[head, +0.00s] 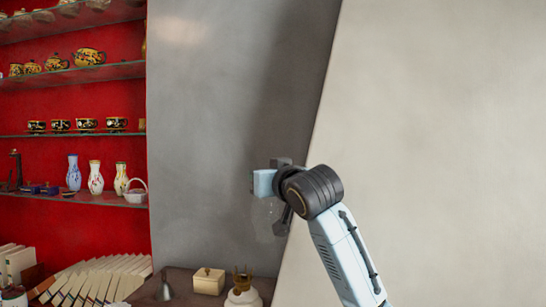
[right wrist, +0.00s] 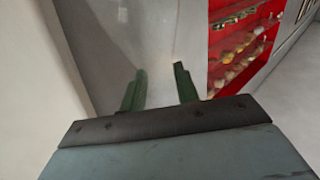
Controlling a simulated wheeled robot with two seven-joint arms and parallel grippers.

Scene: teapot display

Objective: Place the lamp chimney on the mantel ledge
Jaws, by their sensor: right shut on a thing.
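My right gripper (head: 281,222) is in front of the grey wall in the head view, above and to the right of a brown ledge. Its two green fingers (right wrist: 158,73) show in the right wrist view, a gap between them. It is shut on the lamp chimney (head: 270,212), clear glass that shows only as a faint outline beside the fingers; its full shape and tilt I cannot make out. The brown surface (head: 182,287) at the bottom of the head view looks like the mantel ledge. My left gripper is not in view.
On the ledge stand a grey bell-like piece (head: 164,289), a cream box (head: 208,282) and a white piece with a brass top (head: 243,293). Red shelves (head: 45,157) with teapots, cups and vases are at left, fanned books (head: 95,280) below. A pale slanted wall (head: 440,120) is at right.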

